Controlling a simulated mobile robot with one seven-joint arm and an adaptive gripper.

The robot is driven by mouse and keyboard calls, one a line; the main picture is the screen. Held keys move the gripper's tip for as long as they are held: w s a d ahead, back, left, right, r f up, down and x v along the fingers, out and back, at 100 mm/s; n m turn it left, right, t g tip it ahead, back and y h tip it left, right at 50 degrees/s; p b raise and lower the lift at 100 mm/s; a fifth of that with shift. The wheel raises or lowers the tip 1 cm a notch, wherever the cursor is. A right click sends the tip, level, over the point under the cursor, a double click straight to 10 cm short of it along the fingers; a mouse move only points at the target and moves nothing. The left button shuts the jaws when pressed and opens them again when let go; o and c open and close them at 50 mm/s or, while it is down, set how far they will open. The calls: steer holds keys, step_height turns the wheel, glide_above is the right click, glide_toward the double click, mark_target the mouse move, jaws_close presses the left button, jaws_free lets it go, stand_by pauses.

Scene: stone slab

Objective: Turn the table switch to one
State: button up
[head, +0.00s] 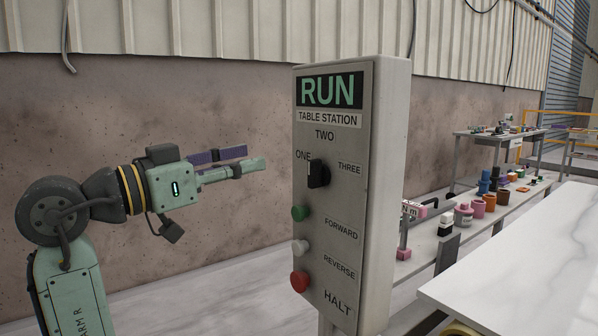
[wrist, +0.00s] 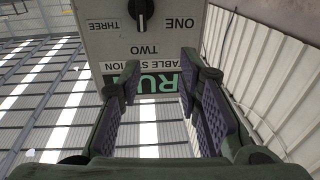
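The table switch is a black rotary knob (head: 318,174) on the face of a grey control box (head: 385,160). Labels ONE, TWO and THREE surround it. In the wrist view the panel appears upside down, with the knob (wrist: 141,10) at the top edge, partly cut off. A white mark on the knob appears to point toward TWO. My gripper (head: 252,160) is to the left of the box in the head view, apart from it and empty. In the wrist view my gripper (wrist: 160,78) has its two purple-padded fingers spread wide, with the RUN sign between and behind them.
Below the knob are a green button (head: 299,213), a white button (head: 300,246) and a red button (head: 299,281). A white marble slab (head: 530,260) lies at the right. Behind it, a bench (head: 430,262) carries several coloured parts. A wall (head: 110,130) stands behind my arm.

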mark_target(309, 162)
steer(key=shift+m+g, duration=0.5)
steer(key=shift+g, duration=0.4)
steer(key=x, duration=0.3)
steer(key=s+p+x, duration=0.1)
steer(key=x, duration=0.3)
steer(key=d+p+x, duration=0.1)
steer(key=x, duration=0.3)
steer(key=shift+s+d+f, duration=0.1)
steer(key=shift+d+f, duration=0.05)
steer(key=shift+f, duration=0.2)
steer(key=shift+c, duration=0.4)
jaws_close()
